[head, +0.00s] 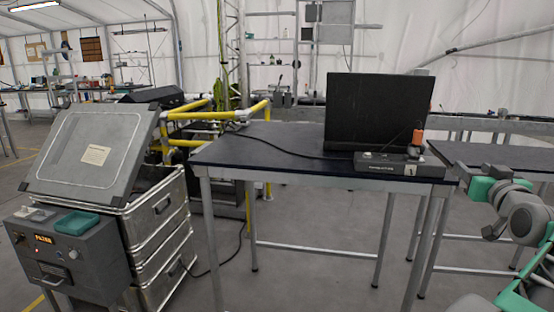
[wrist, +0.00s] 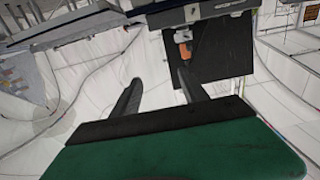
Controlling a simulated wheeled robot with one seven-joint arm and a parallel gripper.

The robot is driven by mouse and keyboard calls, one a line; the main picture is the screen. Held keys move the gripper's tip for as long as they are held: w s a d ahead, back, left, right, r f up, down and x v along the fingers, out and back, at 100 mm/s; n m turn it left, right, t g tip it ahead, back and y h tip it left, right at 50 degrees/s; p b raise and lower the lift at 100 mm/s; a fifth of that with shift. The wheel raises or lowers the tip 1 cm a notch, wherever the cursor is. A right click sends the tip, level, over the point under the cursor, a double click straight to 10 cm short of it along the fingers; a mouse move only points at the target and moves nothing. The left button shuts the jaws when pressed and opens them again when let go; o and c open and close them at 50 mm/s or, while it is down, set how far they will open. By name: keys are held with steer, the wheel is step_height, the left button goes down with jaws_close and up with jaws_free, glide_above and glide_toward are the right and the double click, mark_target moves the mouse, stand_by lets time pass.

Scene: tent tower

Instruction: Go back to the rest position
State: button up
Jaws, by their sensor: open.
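My gripper (wrist: 160,84) shows in the wrist view with its two dark fingers spread apart and nothing between them. Behind the fingers is the wide green body of my own wrist. In the head view my arm (head: 525,222) is at the right edge, bent, in grey and teal, to the right of the dark table. Its fingers cannot be made out clearly there. The wrist view appears upside down, with the black screen (wrist: 210,50) and an orange item (wrist: 183,36) beyond the fingers. No contact with anything is visible.
A dark table (head: 270,148) holds a black screen (head: 375,112) and a low console (head: 400,166) with an orange item (head: 417,138). Another table (head: 500,157) stands behind my arm. Metal cases (head: 160,230) with a tilted lid and yellow rails (head: 190,116) are at left. Floor between shows free room.

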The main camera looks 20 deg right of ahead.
steer(key=w+a+f+n+g+y+p, duration=0.1)
steer(key=w+a+f+y+p, duration=0.2)
steer(key=a, duration=0.6)
steer(key=w+a+f+n+g+y+p, duration=0.1)
steer(key=w+a+f+g+y+p, duration=0.3)
steer(key=a, duration=0.6)
steer(key=w+a+f+n+t, duration=0.1)
steer(key=w+a+f, duration=0.1)
steer(key=w+a, duration=0.5)
steer(key=s+a+f+n+g+y+p, duration=0.1)
steer(key=s+a+f+g+p, duration=0.15)
steer(key=a, duration=0.55)
steer(key=s+a+f+n+g+y+p, duration=0.1)
steer(key=s+a+f, duration=0.1)
steer(key=s+a, duration=0.35)
steer(key=s+a+f+n+g+p, duration=0.1)
steer(key=s+a+f+g+p, duration=0.2)
steer(key=s+a, duration=0.8)
step_height(320, 180, down, 2)
steer(key=shift+s+a+f+g, duration=0.2)
steer(key=shift+s+g, duration=0.15)
steer(key=shift+g, duration=0.5)
